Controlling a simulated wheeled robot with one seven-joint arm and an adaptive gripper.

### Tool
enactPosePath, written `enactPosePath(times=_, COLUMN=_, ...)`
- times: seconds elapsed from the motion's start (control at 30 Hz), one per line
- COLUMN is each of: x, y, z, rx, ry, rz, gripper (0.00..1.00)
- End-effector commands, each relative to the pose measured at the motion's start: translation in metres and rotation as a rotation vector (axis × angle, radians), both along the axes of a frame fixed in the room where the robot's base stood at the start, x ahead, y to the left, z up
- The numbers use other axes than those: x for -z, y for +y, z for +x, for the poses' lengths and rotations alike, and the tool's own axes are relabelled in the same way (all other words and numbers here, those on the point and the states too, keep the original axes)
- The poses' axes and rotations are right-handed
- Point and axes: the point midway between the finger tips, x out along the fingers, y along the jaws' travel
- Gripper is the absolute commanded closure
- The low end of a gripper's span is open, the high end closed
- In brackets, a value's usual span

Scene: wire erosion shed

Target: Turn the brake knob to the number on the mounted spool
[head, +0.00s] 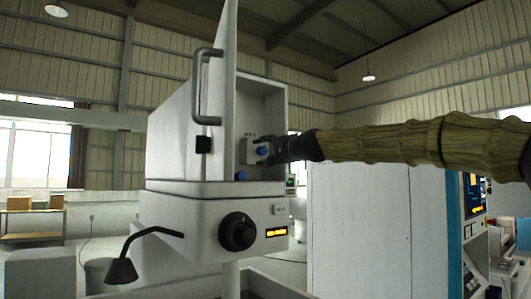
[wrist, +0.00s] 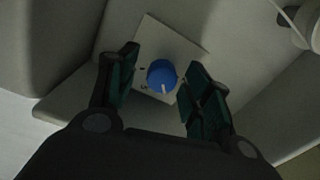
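The blue brake knob (wrist: 161,75) has a white pointer mark aimed downward in the wrist view. It sits on a tilted pale square plate (wrist: 151,34) with small dark markings, too small to read surely. My gripper (wrist: 164,70) is open, with a dark green-padded finger on either side of the knob and gaps visible. No spool number is readable.
The cabinet door (head: 228,90) stands open with a grey handle (head: 203,88). A second blue part (head: 240,175) is low in the cabinet. A large white cabinet (head: 360,225) stands right.

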Motion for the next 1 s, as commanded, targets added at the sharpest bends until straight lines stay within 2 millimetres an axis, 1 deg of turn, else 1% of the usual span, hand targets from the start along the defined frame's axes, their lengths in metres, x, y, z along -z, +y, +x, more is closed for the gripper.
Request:
enactPosePath(times=0.23, x=-0.001, y=-0.002, z=-0.002, rx=0.001, ry=-0.001, rz=0.001, gripper=0.5)
enactPosePath(times=0.37, x=-0.002, y=-0.009, z=-0.011, rx=0.001, ry=-0.002, rz=0.001, gripper=0.5)
enactPosePath(times=0.47, x=-0.001, y=-0.017, z=-0.022, rx=0.0, ry=-0.001, rz=0.002, gripper=0.5)
enactPosePath(times=0.8, x=0.001, y=-0.053, z=-0.07, rx=0.001, ry=-0.001, rz=0.002, gripper=0.5)
enactPosePath(times=1.0, x=0.002, y=-0.067, z=-0.089, rx=0.001, ry=0.0, rz=0.002, gripper=0.5)
